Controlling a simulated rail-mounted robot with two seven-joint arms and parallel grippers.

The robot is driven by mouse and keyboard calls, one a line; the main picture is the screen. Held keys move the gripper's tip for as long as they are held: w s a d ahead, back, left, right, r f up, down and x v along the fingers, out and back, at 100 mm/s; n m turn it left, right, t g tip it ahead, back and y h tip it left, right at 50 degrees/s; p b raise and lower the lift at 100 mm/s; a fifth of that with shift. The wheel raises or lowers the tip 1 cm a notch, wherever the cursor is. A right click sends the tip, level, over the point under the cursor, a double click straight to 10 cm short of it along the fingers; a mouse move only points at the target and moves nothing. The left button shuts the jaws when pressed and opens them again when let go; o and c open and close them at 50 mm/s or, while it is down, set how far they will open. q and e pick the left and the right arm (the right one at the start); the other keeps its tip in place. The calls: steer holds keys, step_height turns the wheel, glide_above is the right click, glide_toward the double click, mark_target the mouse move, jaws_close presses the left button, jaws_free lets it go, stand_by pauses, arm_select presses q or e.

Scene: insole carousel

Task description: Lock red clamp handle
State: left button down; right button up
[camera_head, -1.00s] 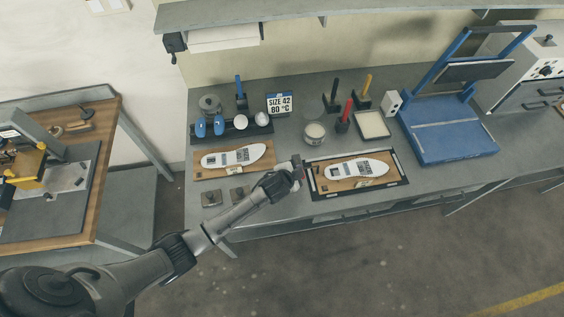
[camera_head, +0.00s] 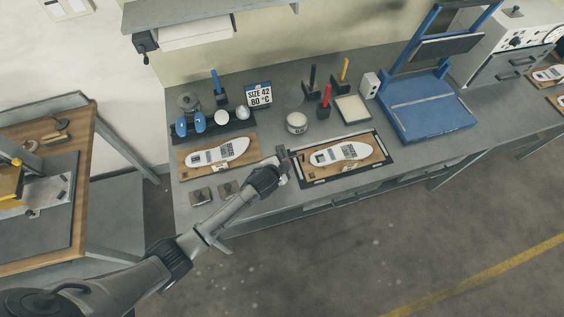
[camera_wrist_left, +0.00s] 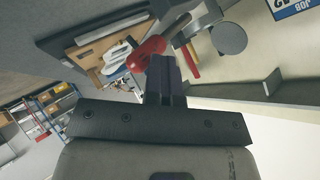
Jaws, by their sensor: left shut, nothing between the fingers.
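My left gripper (camera_head: 283,158) is at the left edge of the black clamp frame (camera_head: 300,182), near the table front. In the left wrist view its dark fingers (camera_wrist_left: 164,78) are shut with nothing between them. The red clamp handle (camera_wrist_left: 147,51) is right by the fingertips there; whether they touch it I cannot tell. In the head view the gripper mostly covers the handle. A white insole (camera_head: 340,153) lies on a wooden board inside the frame. My right gripper is not in view.
A second insole (camera_head: 221,151) on a board lies left of the gripper, with small metal blocks (camera_head: 201,196) in front. A white-topped jar (camera_head: 297,121) and upright tools, one red-handled (camera_head: 325,97), stand behind. A blue press (camera_head: 428,112) stands to the right.

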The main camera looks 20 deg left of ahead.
arm_select(q)
steer(key=shift+s+f, duration=0.15)
steer(key=shift+f, duration=0.1)
steer(key=shift+r+p, duration=0.25)
steer(key=shift+p, duration=0.05)
steer(key=a+p+v, duration=0.1)
steer(key=p+v, duration=0.3)
steer(key=v, duration=0.8)
steer(key=shift+w+r, duration=0.2)
steer(key=shift+r, duration=0.15)
